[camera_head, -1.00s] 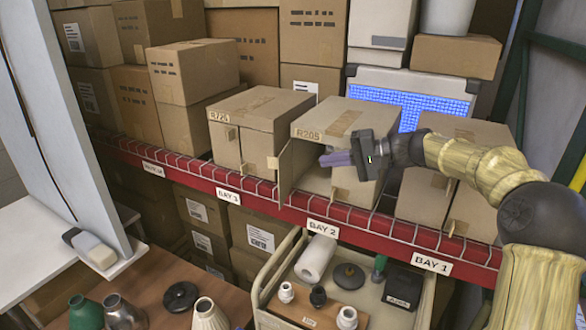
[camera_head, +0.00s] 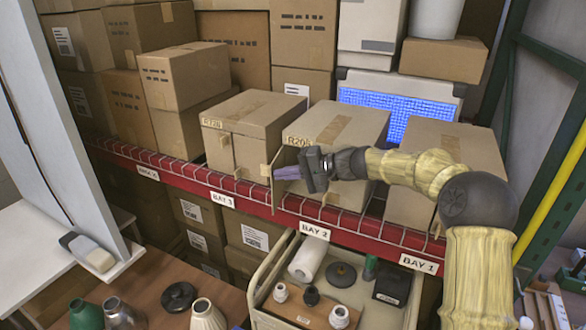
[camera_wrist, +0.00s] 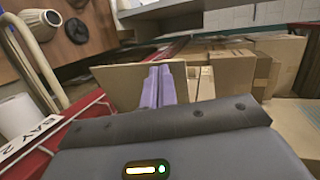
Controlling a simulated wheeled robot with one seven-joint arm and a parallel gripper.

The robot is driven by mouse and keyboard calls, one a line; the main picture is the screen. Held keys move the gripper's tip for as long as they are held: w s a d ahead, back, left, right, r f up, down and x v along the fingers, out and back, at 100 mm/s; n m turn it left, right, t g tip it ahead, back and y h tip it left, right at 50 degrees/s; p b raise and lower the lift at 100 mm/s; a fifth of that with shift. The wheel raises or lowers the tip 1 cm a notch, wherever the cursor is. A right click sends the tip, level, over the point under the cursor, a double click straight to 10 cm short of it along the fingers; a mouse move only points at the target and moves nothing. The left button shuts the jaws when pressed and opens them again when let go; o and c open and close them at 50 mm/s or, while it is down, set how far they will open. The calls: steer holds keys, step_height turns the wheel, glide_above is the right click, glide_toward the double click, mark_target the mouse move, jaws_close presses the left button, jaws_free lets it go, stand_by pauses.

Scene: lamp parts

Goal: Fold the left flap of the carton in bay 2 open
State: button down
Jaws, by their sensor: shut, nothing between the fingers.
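The bay 2 carton, marked R205 (camera_head: 345,120), stands on the red-edged shelf above the BAY 2 label. Its left flap (camera_head: 281,192) stands out from the carton's left front edge, swung open toward the front. My gripper (camera_head: 279,174) is shut and empty, with its purple fingers level across the flap; they look to be against its inner side, though contact is not certain. In the wrist view the flap (camera_wrist: 120,88) is a brown panel behind and left of the closed fingers (camera_wrist: 160,72). My gripper and arm hide much of the carton's front.
The bay 3 carton (camera_head: 250,112) stands close to the left of the flap, with small tabs on its front. The bay 1 carton (camera_head: 445,145) is to the right, partly behind my arm. A cart (camera_head: 262,290) with lamp parts stands below the shelf.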

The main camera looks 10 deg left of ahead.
mark_target(271, 174)
steer(key=shift+a+f+b, duration=0.1)
steer(key=shift+f+b, duration=0.05)
steer(key=shift+b, duration=0.35)
steer(key=a+m+t+b, duration=0.1)
steer(key=b, duration=0.2)
steer(key=a+m+t+b, duration=0.1)
steer(key=t+b, duration=0.1)
steer(key=b, duration=0.1)
steer(key=a+m+t+b, duration=0.1)
steer(key=a+b, duration=0.1)
steer(key=b, duration=0.2)
steer(key=shift+s+m+t+h, duration=0.25)
steer(key=shift+m+t+h, duration=0.05)
steer(key=shift+m+h, duration=0.1)
steer(key=shift+w+a, duration=0.15)
steer(key=shift+a, duration=0.35)
steer(key=shift+d, duration=0.1)
